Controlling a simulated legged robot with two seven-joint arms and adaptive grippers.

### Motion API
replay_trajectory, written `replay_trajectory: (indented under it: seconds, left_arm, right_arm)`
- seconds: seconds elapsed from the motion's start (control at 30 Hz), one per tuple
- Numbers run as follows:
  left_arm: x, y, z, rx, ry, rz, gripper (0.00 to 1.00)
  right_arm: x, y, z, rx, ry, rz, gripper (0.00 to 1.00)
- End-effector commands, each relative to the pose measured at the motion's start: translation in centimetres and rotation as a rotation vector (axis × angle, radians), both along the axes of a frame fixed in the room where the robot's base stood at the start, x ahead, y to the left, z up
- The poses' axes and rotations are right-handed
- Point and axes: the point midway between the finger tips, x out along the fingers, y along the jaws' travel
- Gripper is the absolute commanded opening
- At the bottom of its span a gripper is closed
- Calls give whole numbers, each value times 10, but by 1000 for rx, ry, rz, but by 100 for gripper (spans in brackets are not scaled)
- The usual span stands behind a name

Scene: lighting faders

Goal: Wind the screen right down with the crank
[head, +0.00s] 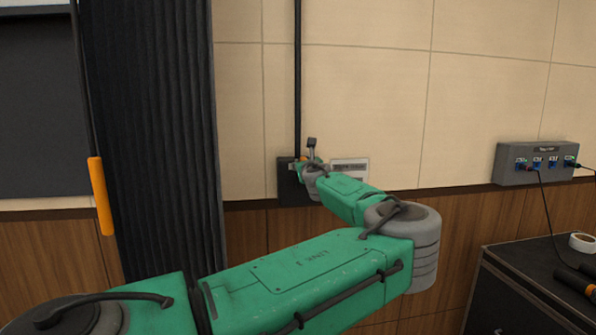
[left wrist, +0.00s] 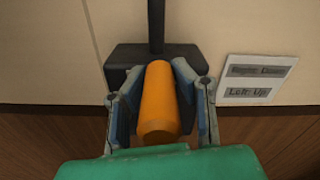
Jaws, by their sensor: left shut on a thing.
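The crank's orange handle (left wrist: 158,100) is between the fingers of my left gripper (left wrist: 160,112), which is shut on it. In the head view my left gripper (head: 303,166) is at the wall, and only a bit of the crank shows past it. Behind the crank is a dark wall box (left wrist: 185,55), which shows in the head view too (head: 286,187). A label (left wrist: 257,72) right of it reads "Right: Down" and "Left: Up". A pale strip (head: 30,4) at the top left may be the screen's lower part; most is out of view. My right gripper is not in view.
A dark curtain (head: 160,130) hangs left of the crank, with an orange pull handle (head: 101,195) on a cord before it. A grey socket box (head: 535,163) is on the wall at right, above a dark case (head: 520,290) with tape (head: 583,243) on it.

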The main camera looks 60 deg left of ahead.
Motion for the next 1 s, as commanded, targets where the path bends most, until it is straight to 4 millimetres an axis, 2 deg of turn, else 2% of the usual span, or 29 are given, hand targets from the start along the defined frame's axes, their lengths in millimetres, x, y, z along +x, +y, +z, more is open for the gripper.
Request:
replay_trajectory:
  seconds: [0.03,0.47,1.0]
  left_arm:
    - [7,-6,-14,6,54,-7,0]
    - [36,-18,-21,164,427,-4,0]
    - [62,-28,-49,360,898,-4,0]
  right_arm:
    - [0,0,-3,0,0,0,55]
    - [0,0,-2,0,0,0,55]
    - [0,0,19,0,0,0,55]
